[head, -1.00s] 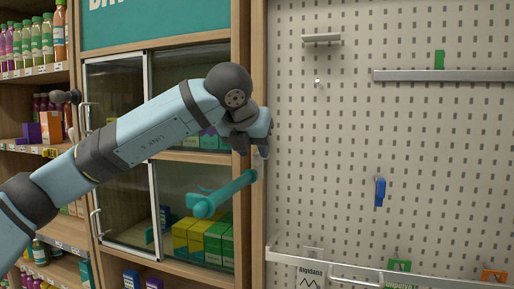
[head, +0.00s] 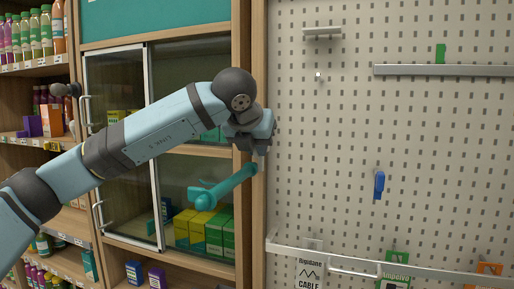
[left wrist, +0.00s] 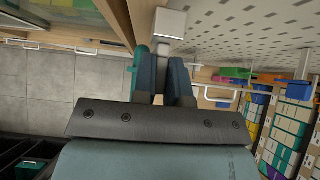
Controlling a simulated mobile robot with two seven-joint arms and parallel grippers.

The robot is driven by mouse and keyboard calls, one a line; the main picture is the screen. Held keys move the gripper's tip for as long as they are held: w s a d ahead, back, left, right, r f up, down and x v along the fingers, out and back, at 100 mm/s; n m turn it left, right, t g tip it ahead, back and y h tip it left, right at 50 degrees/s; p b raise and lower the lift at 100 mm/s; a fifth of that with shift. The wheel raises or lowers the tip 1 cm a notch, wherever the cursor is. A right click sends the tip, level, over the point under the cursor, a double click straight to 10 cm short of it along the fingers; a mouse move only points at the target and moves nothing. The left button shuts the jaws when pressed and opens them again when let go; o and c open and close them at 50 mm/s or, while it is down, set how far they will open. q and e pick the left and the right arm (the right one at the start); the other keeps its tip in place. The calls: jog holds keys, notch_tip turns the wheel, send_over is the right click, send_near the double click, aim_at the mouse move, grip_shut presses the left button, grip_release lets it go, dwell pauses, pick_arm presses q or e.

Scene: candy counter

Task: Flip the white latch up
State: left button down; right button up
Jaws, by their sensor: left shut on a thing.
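The white latch (left wrist: 171,24) is a pale block at my left fingertips in the left wrist view, by the wooden post at the pegboard's left edge. My left gripper (left wrist: 167,78) is shut on its narrow part, which runs between the dark fingers. In the head view my left gripper (head: 256,142) covers most of the latch, with only a small pale bit showing below it. A teal bar-shaped piece (head: 230,183) slants just below the gripper, and part of it shows beside the left finger in the wrist view (left wrist: 137,62). My right gripper is not in view.
A glass-door cabinet (head: 122,205) with boxes stands behind my left arm. The pegboard (head: 330,170) to the right carries a blue item (head: 379,185), a grey rail (head: 440,70) and a white lower rail (head: 340,255). The pegboard's middle is mostly clear.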

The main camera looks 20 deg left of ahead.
pick_arm(q)
notch_tip(320, 180, up, 2)
jog(key=shift+r, duration=0.65)
jog(key=c, duration=1.2)
grip_release()
jog(key=shift+o, duration=0.2)
jog(key=shift+w, duration=0.1)
jog(key=shift+f, duration=0.1)
jog(key=shift+b, duration=0.3)
jog(key=shift+s+r, duration=0.3)
jog(key=b+v, duration=0.3)
jog(key=v, duration=1)
jog(key=shift+b, duration=0.3)
